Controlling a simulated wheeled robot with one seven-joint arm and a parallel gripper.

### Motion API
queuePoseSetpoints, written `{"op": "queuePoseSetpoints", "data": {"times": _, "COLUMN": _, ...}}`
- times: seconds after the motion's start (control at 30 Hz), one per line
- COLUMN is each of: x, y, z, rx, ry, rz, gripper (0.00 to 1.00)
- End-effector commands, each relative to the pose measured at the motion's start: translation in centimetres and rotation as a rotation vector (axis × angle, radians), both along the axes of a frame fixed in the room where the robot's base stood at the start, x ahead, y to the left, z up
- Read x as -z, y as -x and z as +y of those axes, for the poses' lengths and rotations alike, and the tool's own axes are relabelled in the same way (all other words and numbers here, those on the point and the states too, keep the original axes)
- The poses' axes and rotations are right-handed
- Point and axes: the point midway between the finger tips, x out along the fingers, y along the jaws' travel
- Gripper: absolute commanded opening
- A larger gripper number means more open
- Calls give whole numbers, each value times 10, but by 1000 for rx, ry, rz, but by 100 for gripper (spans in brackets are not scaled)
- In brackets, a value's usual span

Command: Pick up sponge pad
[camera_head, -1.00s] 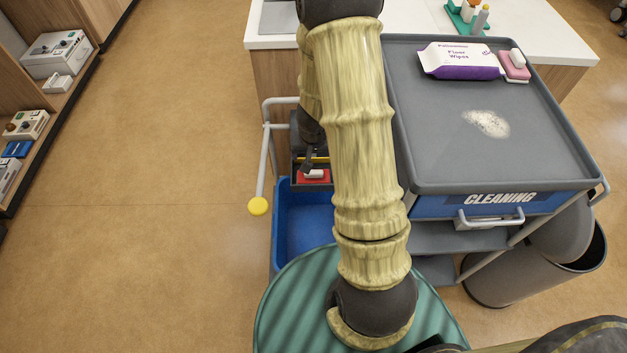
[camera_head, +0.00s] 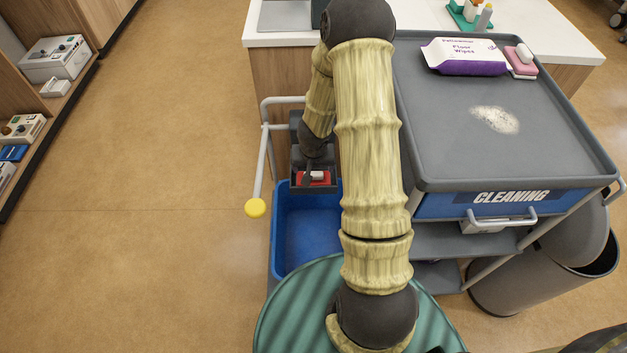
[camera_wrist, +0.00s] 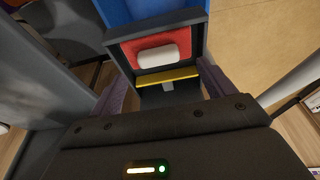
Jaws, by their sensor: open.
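A red pad with a white block on top sits in a small grey holder on the cart's left side, in the head view (camera_head: 305,181) and in the wrist view (camera_wrist: 183,48). A pink pad with a white block (camera_head: 522,70) lies on the cart top at the back right. I cannot tell which one is the sponge pad. My gripper (camera_wrist: 162,88) is open and empty, facing the holder, with its fingers apart on either side of the holder's near end. In the head view my arm hides part of the holder.
The grey cart top (camera_head: 450,140) carries a floor wipes pack (camera_head: 468,66) beside the pink pad and a whitish spot. A blue bin (camera_head: 305,240) is below the holder. A handle rail with a yellow knob (camera_head: 255,207) stands left. A counter is behind.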

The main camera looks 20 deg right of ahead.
Motion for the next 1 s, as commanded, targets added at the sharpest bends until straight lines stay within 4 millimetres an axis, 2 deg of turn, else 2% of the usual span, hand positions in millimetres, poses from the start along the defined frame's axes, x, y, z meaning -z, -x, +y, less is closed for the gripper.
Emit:
{"op": "queuePoseSetpoints", "data": {"times": 0.03, "x": 12, "y": 0, "z": -2, "rx": 4, "ry": -2, "rz": 1, "gripper": 82}}
{"op": "queuePoseSetpoints", "data": {"times": 0.1, "x": 24, "y": -1, "z": -2, "rx": 5, "ry": -2, "rz": 2, "gripper": 82}}
{"op": "queuePoseSetpoints", "data": {"times": 0.27, "x": 41, "y": -6, "z": -5, "rx": 4, "ry": -1, "rz": 2, "gripper": 82}}
{"op": "queuePoseSetpoints", "data": {"times": 0.83, "x": 42, "y": -7, "z": -4, "rx": 2, "ry": -1, "rz": 1, "gripper": 82}}
{"op": "queuePoseSetpoints", "data": {"times": 0.87, "x": 42, "y": -7, "z": -4, "rx": 2, "ry": -1, "rz": 1, "gripper": 80}}
{"op": "queuePoseSetpoints", "data": {"times": 1.0, "x": 42, "y": -7, "z": -4, "rx": 2, "ry": -1, "rz": 1, "gripper": 52}}
